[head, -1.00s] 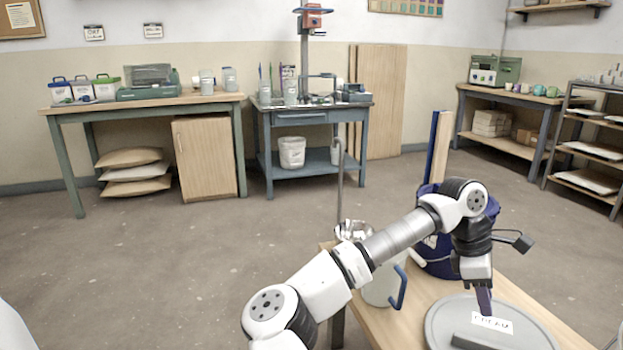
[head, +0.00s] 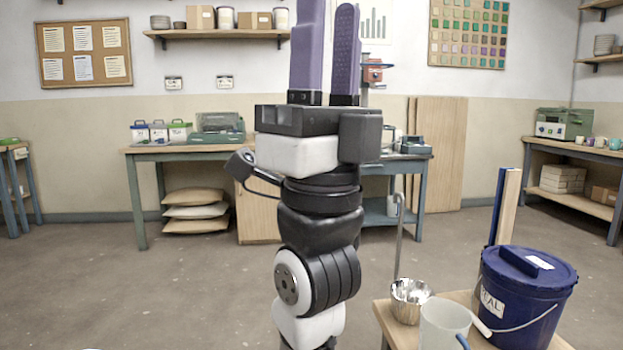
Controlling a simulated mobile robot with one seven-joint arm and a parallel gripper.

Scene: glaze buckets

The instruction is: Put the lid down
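My gripper (head: 328,20) is raised in the middle of the head view with its two purple fingers pointing up. The fingers stand apart with a narrow gap and nothing shows between them; the left fingertip runs past the top edge. My gripper is well away from the bucket, up and to the left. The grey lid labelled CREAM is out of view now.
A wooden table (head: 388,318) carries the bucket, a pale jug (head: 443,325) and a shiny metal ladle or cup (head: 410,300). A tall blue-edged board (head: 502,207) stands behind the bucket. Workbenches line the far wall. The floor (head: 150,295) on the left is clear.

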